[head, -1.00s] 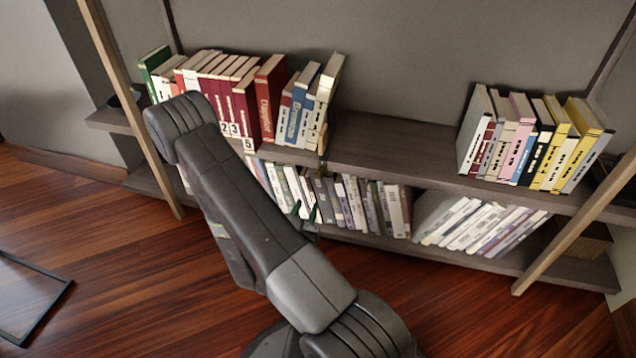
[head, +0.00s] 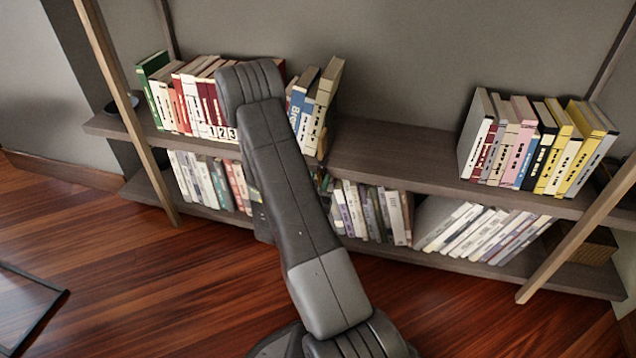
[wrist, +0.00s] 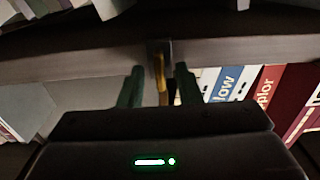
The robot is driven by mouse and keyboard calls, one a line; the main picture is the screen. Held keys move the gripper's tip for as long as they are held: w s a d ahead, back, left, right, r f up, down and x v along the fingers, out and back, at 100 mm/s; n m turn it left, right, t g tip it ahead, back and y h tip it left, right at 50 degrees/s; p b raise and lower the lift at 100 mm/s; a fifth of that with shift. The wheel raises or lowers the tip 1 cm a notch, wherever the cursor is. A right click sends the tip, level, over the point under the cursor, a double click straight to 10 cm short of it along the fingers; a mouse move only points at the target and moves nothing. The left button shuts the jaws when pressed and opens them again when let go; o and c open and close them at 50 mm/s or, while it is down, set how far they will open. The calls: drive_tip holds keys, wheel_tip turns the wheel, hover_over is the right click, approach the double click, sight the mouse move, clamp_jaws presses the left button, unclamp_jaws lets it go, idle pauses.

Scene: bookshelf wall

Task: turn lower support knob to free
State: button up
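A yellow knob (wrist: 160,78) shows in the wrist view on a small grey bracket at the edge of a shelf board. My gripper (wrist: 160,85) is open, its two green fingers on either side of the knob, with a gap visible on each side. In the head view a small orange-brown piece (head: 322,143) shows at the upper shelf's front edge, just right of my arm; it looks like the same knob. My arm hides most of the gripper in the head view.
The upper shelf (head: 390,150) holds book groups at left and right, with a bare stretch between. Blue (wrist: 229,83) and red (wrist: 268,85) books stand close beside my fingers. The lower shelf holds more books, some leaning. Wooden posts (head: 125,100) flank the shelves.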

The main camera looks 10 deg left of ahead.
clamp_jaws()
drive_tip(key=shift+n, duration=0.5)
drive_tip(key=n, duration=0.5)
drive_tip(key=shift+a+n, duration=0.1)
drive_tip(key=shift+n, duration=0.3)
drive_tip(key=n, duration=0.3)
drive_tip(key=n+p, duration=0.1)
drive_tip(key=n, duration=0.3)
drive_tip(key=n+p, duration=0.1)
drive_tip(key=n, duration=0.3)
drive_tip(key=shift+a+f, duration=0.1)
drive_tip(key=shift+f, duration=0.15)
